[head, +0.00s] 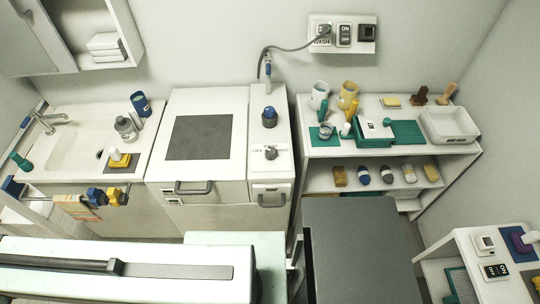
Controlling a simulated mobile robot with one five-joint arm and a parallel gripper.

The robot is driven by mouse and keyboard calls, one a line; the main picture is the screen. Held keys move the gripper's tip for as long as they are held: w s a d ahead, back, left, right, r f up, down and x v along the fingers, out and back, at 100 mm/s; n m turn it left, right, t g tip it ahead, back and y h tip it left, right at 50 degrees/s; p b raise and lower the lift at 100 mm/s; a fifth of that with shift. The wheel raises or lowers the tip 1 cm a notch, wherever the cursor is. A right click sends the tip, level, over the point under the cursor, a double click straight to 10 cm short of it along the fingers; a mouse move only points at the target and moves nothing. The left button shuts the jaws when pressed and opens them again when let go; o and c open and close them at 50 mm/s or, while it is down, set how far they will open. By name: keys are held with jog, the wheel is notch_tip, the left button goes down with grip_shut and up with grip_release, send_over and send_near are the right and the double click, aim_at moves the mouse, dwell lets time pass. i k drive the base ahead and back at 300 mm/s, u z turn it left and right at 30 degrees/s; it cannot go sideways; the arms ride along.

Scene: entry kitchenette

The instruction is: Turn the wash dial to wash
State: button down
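The wash dial (271,153) is a small dark grey knob on the sloped top of a narrow white panel, right of the wide white lid in the head view. Small dark lettering surrounds it. The word above the dial seems to read WASH, and OFF seems to stand at its left. The dial's pointer is too small to tell which mark it faces. Nothing touches the dial. My gripper is not in view.
A drawer handle (271,199) sits below. A sink (84,139) is left, a crowded shelf unit (402,152) right. A dark grey surface (355,245) fills the front centre-right.

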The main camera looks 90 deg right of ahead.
aim_at(271, 152)
jog(key=z, duration=2.5)
jog(key=k, duration=0.95)
jog(key=z, duration=0.45)
